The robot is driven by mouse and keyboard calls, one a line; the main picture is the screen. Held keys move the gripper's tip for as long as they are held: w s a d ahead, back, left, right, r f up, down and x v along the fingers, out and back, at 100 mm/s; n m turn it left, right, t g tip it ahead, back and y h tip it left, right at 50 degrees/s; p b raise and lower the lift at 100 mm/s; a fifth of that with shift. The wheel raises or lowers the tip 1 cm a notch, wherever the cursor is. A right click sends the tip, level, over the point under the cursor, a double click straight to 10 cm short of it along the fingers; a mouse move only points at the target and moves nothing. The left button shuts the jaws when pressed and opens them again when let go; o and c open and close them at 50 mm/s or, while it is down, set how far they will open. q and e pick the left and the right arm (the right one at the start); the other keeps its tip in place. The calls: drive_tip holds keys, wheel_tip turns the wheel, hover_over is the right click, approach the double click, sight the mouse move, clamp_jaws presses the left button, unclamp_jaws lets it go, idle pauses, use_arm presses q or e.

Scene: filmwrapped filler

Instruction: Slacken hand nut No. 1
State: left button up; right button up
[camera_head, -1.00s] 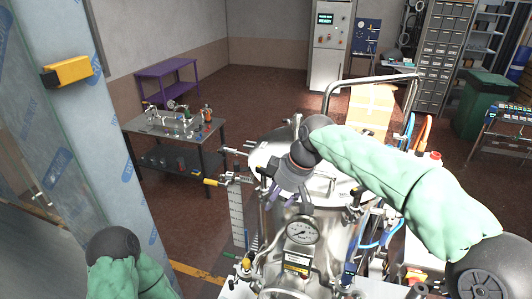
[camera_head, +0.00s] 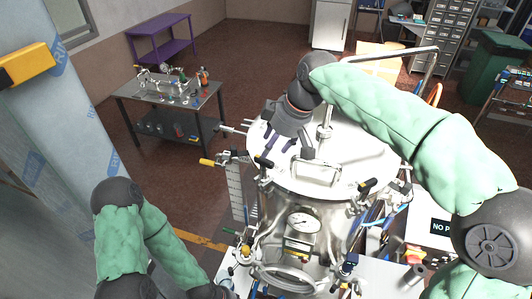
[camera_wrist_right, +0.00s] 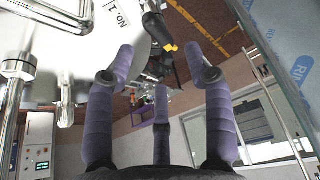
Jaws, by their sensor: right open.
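The steel vessel's round lid (camera_head: 360,150) carries several hand nuts around its rim. In the right wrist view, a white label reading "No. 1" (camera_wrist_right: 118,14) sits on the lid (camera_wrist_right: 88,50), beside a dark hand nut with a yellow part (camera_wrist_right: 166,46). In the head view, a black hand nut (camera_head: 264,161) at the lid's left front rim is close to my right fingertips. My right gripper (camera_head: 275,143) is open and empty above this rim. Its purple fingers (camera_wrist_right: 160,85) are spread around a gap, apart from the nut. My left arm is at lower left; its gripper is unseen.
A bent steel pipe (camera_head: 400,53) rises over the lid, and a lid handle (camera_head: 318,172) stands near my right gripper. A pressure gauge (camera_head: 303,222) is on the vessel front. A yellow-handled valve (camera_head: 208,162) juts left. A film-wrapped panel (camera_head: 75,120) stands at left.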

sight(264, 163)
drive_tip(key=x, duration=0.5)
drive_tip(key=shift+w+p, duration=0.35)
drive_tip(key=shift+a+f, duration=0.2)
drive_tip(key=shift+f, duration=0.65)
drive_tip(key=shift+w, duration=0.1)
clamp_jaws()
